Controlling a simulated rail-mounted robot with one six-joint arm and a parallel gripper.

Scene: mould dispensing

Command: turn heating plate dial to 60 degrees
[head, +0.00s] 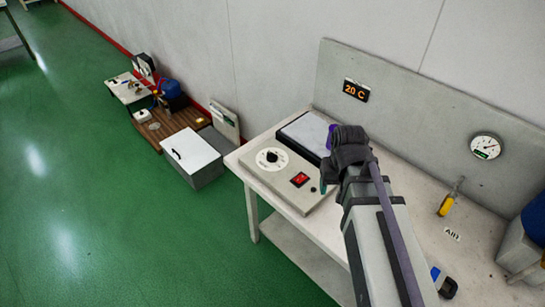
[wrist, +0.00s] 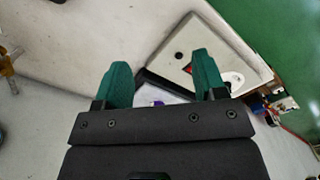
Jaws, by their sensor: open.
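The heating plate's beige control box (head: 293,192) sits at the left end of the bench. Its black dial (head: 271,157) is on a round white scale; the setting is too small to read. The dial also shows, partly hidden by a finger, in the wrist view (wrist: 234,79). A red switch (head: 300,179) is to its right. The pale-topped plate (head: 305,130) lies behind the box. A wall display (head: 356,90) reads 20 C. My gripper (head: 327,168) is open and empty, right of the dial and apart from it. Its green fingers show in the wrist view (wrist: 162,78).
A purple item (head: 331,132) shows beside my gripper, mostly hidden. A gauge (head: 486,146) is on the back panel. A yellow-handled tool (head: 446,204) and a blue container (head: 535,225) are to the right. Green floor (head: 130,230) is open to the left.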

